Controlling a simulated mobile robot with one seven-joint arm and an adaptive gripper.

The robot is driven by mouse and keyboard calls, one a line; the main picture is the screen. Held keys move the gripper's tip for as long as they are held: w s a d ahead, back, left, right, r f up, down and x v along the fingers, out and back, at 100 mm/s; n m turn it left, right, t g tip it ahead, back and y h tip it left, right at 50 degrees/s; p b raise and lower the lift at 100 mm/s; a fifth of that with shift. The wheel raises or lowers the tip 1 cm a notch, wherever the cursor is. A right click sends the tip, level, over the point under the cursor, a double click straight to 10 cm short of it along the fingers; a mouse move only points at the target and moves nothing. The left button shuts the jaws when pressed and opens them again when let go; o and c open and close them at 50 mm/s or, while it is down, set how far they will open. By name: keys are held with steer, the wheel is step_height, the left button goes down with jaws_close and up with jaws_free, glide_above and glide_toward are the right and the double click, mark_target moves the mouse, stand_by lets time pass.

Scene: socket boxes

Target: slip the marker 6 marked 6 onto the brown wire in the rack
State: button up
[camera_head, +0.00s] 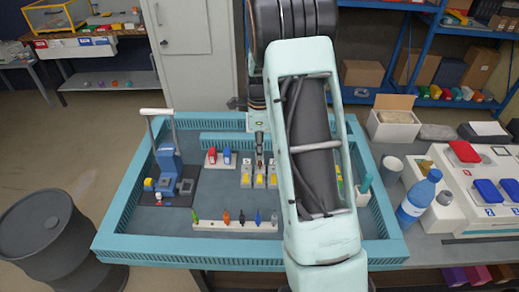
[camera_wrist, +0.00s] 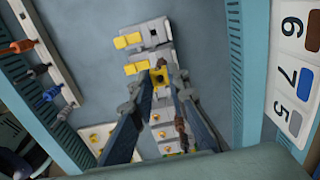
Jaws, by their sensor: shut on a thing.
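My gripper (camera_wrist: 160,78) is shut on a small yellow marker (camera_wrist: 156,75), between its fingertips over the line of grey holder blocks. Its number cannot be read. In the head view my gripper (camera_head: 260,160) is above those blocks, partly hidden by my arm. The white wire rack (camera_head: 210,225) lies at the front of the tray, and the brown wire (camera_head: 241,217) stands in it between an orange and a blue wire. In the wrist view the brown wire (camera_wrist: 38,71) is at the upper left, well apart from my gripper.
A card (camera_wrist: 293,75) pairs 6 with brown, 7 with blue and 5 with grey. Other yellow markers (camera_wrist: 128,41) sit in the blocks. A blue device (camera_head: 168,165) stands at the tray's left. The tray's raised rim (camera_head: 120,215) surrounds the work area.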

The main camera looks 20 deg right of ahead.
steer(key=o, duration=1.2)
steer(key=shift+c, duration=0.2)
step_height(320, 180, up, 8)
steer(key=p, duration=0.5)
steer(key=shift+f, duration=0.25)
